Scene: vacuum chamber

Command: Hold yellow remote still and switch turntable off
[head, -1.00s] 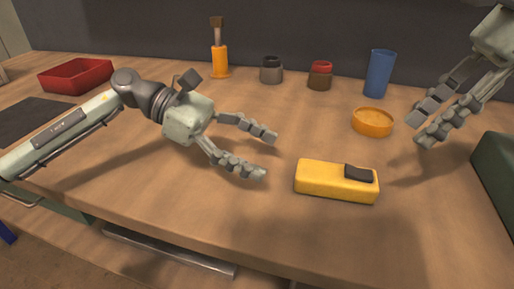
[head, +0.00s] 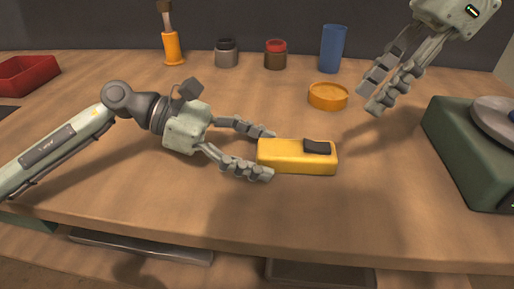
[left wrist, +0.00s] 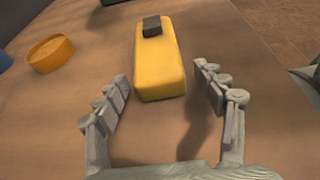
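The yellow remote (head: 285,157), a block with a black button or switch on top, lies on the wooden table. It also shows in the left wrist view (left wrist: 158,68), ahead of and between the fingers. My left gripper (head: 268,154) is open, its fingertips at the remote's left end, one on each side; the left wrist view (left wrist: 162,88) shows gaps between fingers and remote. My right gripper (head: 370,100) hangs above the table to the right of the orange dish; its fingers look apart. The turntable (head: 475,145), a green box with a grey disc, stands at the right edge, partly cut off.
An orange dish (head: 328,95) stands behind the remote. Along the back are an orange-handled tool (head: 172,48), a grey jar (head: 226,54), a red-lidded jar (head: 275,56) and a blue cup (head: 332,48). A red tray (head: 28,74) is far left. The front table is clear.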

